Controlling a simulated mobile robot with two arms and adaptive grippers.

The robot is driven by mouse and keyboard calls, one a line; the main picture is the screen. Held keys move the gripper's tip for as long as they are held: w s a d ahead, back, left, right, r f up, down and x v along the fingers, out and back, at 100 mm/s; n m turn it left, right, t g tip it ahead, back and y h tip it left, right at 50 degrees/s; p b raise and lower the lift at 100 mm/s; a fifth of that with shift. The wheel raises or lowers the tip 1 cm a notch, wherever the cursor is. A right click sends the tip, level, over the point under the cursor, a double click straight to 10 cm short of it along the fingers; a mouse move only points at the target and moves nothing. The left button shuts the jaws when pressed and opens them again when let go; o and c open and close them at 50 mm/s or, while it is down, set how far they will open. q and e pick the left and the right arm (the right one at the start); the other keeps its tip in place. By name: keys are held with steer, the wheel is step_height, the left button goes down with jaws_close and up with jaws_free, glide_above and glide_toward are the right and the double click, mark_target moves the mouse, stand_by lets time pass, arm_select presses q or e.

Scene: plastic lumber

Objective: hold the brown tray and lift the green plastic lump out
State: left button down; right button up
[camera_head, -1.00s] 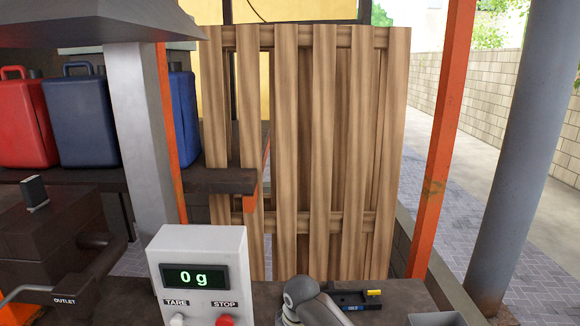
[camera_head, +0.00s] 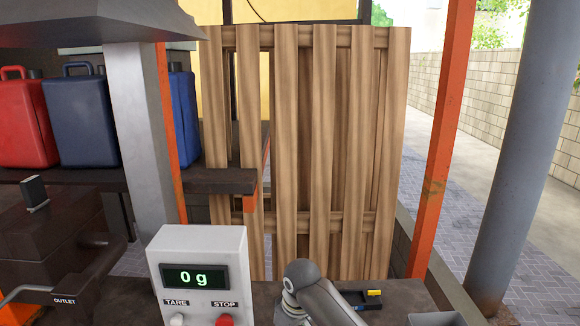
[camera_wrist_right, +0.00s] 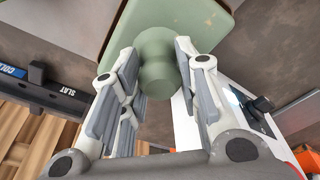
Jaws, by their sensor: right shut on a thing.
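The green plastic piece (camera_wrist_right: 157,65), which I take to be the lump, has a broad flat slab and a round stem pointing toward the camera in the right wrist view. My right gripper (camera_wrist_right: 158,52) is shut on the stem, with a finger on either side. I cannot tell whether the slab touches the surface behind it. The right gripper is out of the head view. No brown tray can be made out in either view. My left gripper is not in view.
A white scale (camera_head: 203,275) reading 0 g stands on the dark bench. A small dark piece with a yellow part (camera_head: 373,293) lies right of my arm. A grey box edge (camera_head: 436,319) shows at lower right. A slatted wooden panel (camera_head: 300,150) stands behind.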

steer(key=shift+r, duration=2.4)
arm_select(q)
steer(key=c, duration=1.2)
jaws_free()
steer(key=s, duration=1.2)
arm_select(e)
steer(key=shift+r, duration=0.25)
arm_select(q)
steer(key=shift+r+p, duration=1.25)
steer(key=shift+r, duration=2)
arm_select(e)
steer(key=shift+r, duration=1.05)
